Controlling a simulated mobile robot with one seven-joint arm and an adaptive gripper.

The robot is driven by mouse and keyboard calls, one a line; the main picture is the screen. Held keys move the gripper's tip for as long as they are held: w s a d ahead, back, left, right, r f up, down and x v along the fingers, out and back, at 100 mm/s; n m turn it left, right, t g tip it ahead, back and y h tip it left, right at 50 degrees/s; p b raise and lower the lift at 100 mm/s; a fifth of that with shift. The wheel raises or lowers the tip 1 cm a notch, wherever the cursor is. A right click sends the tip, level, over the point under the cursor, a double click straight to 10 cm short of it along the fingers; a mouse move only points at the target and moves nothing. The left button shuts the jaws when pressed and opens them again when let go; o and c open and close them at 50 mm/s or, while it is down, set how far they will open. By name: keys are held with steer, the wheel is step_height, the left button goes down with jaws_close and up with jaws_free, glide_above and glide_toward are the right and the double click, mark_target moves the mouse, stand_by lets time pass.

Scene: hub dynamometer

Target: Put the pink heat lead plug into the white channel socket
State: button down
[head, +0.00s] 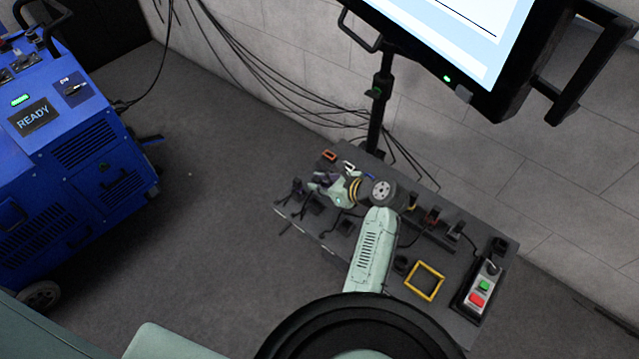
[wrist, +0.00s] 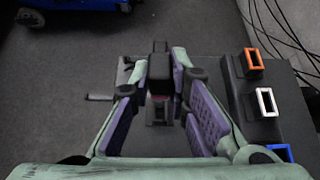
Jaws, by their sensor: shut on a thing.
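My gripper (wrist: 159,78) has its two purple-padded fingers closed around a dark block-shaped plug (wrist: 159,62). A small pinkish patch shows low between the fingers, so this looks like the pink heat lead plug, though most of it is dark or hidden. The white channel socket (wrist: 266,102) is a white-rimmed rectangular opening on a black block, right of my gripper in the wrist view. In the head view my gripper (head: 322,182) is over the far left part of the bench, close to the white socket (head: 348,166).
An orange-rimmed socket (wrist: 254,60) and a blue-rimmed socket (wrist: 280,153) flank the white one. The bench (head: 385,282) also carries a yellow frame (head: 424,281), dark holders and a button box (head: 478,290). A monitor stand (head: 377,115) and hanging cables are behind; a blue cart (head: 70,150) stands left.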

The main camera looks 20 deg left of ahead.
steer(key=shift+w+r, duration=0.1)
steer(key=shift+r, duration=0.1)
stand_by(0.4)
steer(key=w+d+b, duration=0.1)
steer(key=w+d, duration=0.4)
steer(key=w, duration=0.9)
steer(key=shift+w+d, duration=0.15)
steer(key=shift+w, duration=0.05)
stand_by(1.1)
steer(key=shift+f, duration=0.15)
steer(key=shift+f, duration=0.35)
steer(key=shift+f, duration=0.3)
stand_by(0.6)
steer(key=shift+f, duration=1.1)
